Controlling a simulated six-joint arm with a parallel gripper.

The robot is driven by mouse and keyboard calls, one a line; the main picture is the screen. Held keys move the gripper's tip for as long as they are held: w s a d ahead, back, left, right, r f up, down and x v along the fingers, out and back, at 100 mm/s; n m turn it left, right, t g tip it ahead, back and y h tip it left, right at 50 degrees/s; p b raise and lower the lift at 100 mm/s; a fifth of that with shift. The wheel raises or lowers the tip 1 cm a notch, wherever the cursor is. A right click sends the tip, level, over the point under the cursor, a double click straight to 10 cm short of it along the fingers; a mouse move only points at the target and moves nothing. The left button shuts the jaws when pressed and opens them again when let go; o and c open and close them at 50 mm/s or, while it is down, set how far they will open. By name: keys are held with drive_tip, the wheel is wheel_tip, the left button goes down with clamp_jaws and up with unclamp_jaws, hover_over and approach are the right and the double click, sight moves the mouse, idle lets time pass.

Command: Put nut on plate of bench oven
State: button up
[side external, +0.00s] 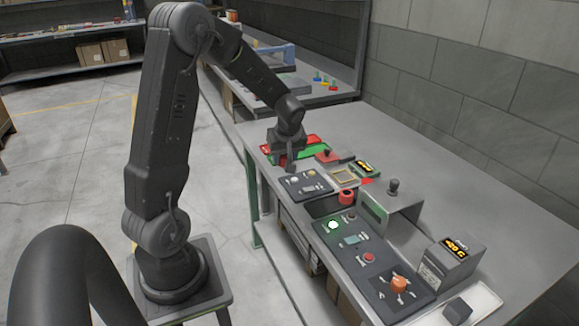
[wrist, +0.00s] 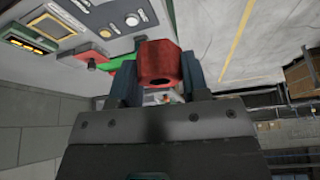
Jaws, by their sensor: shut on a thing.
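In the wrist view a red six-sided nut (wrist: 158,62) with a dark hole sits between the two fingers of my gripper (wrist: 160,85), which is shut on it. In the side view my gripper (side external: 291,164) points down over the bench, beside the red and green parts; the nut is too small or hidden to make out there. I cannot tell for sure which unit is the bench oven. A small plate with a yellowish frame (side external: 343,176) lies beside a green unit with a lit display (side external: 365,168). A grey box with a lit display (side external: 452,261) stands nearer the camera.
A dark panel with buttons (side external: 305,185) lies near my gripper. A red cylinder (side external: 346,198) stands beside a grey hood with a knob (side external: 393,187). A longer control panel (side external: 365,250) runs along the front edge. The bench's right side (side external: 480,200) is clear.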

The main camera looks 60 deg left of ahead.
drive_tip(key=shift+w+d+r, duration=0.15)
drive_tip(key=shift+w+r, duration=0.05)
drive_tip(key=shift+r, duration=0.35)
drive_tip(key=shift+w+d+r, duration=0.1)
drive_tip(key=shift+w+r, duration=0.1)
drive_tip(key=shift+r, duration=0.35)
drive_tip(key=w+d+m+t, duration=0.1)
drive_tip(key=w+d+m, duration=0.3)
drive_tip(key=w, duration=0.3)
drive_tip(key=shift+d+h, duration=0.4)
drive_tip(key=w+d+m+h, duration=0.1)
drive_tip(key=w+d+m, duration=0.2)
drive_tip(key=d, duration=0.3)
drive_tip(key=w+d+m+t, duration=0.1)
drive_tip(key=w+d+m, duration=0.2)
drive_tip(key=w+d, duration=0.2)
drive_tip(key=w+d+m+t+h, duration=0.1)
drive_tip(key=w+d+m, duration=0.1)
drive_tip(key=w+d, duration=0.3)
drive_tip(key=shift+d+m+h, duration=0.3)
drive_tip(key=shift+d+m, duration=0.1)
drive_tip(key=shift+d, duration=0.55)
drive_tip(key=w+d+m+t+h, duration=0.1)
drive_tip(key=w+d+m, duration=0.25)
drive_tip(key=d, duration=0.55)
hover_over(418, 246)
drive_tip(key=s, duration=0.1)
wheel_tip(418, 246, down, 7)
drive_tip(key=shift+f, duration=3.85)
drive_tip(key=shift+f, duration=0.65)
